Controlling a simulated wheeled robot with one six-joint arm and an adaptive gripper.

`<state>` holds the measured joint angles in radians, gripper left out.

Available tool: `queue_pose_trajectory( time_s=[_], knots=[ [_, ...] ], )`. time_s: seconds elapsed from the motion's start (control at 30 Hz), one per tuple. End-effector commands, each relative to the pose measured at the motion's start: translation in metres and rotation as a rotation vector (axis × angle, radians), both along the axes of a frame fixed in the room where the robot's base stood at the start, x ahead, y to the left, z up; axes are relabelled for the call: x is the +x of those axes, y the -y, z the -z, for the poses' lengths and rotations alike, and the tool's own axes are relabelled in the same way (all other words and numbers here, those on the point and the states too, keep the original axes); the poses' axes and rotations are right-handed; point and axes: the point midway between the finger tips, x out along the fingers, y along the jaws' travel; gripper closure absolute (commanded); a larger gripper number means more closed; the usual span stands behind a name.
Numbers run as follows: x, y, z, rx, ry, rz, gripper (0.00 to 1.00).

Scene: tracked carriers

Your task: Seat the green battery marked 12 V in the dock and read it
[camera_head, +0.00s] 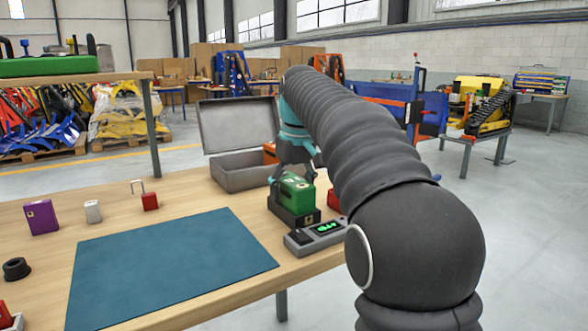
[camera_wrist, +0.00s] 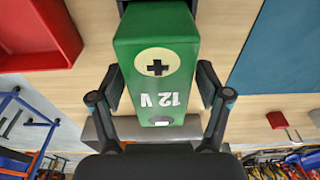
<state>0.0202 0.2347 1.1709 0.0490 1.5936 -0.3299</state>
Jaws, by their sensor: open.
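The green battery (camera_head: 293,193) stands upright in the black dock (camera_head: 296,218) on the workbench. In the wrist view the battery (camera_wrist: 155,60) shows a plus sign in a pale disc and "12 V" in white, upside down. My gripper (camera_head: 297,168) is at the battery's upper part. In the wrist view my gripper (camera_wrist: 160,88) is open, with one finger on each side of the battery. A grey reader (camera_head: 318,236) in front of the dock has a lit green display; its characters are too small to read surely.
A blue mat (camera_head: 165,265) covers the front of the bench (camera_head: 40,275). An open grey case (camera_head: 245,178) stands behind the dock. A red tray (camera_wrist: 40,35) is beside the battery.

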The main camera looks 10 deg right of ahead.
Motion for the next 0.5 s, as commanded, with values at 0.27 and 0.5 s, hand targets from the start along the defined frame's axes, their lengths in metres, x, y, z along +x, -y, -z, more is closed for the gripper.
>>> queue_pose_trajectory(
  time_s=[0.27,0.5],
  knots=[
    [-0.006,0.003,-0.053,0.000,0.003,0.001,0.23],
    [-0.013,0.005,-0.098,0.000,0.002,0.001,0.23]
  ],
)
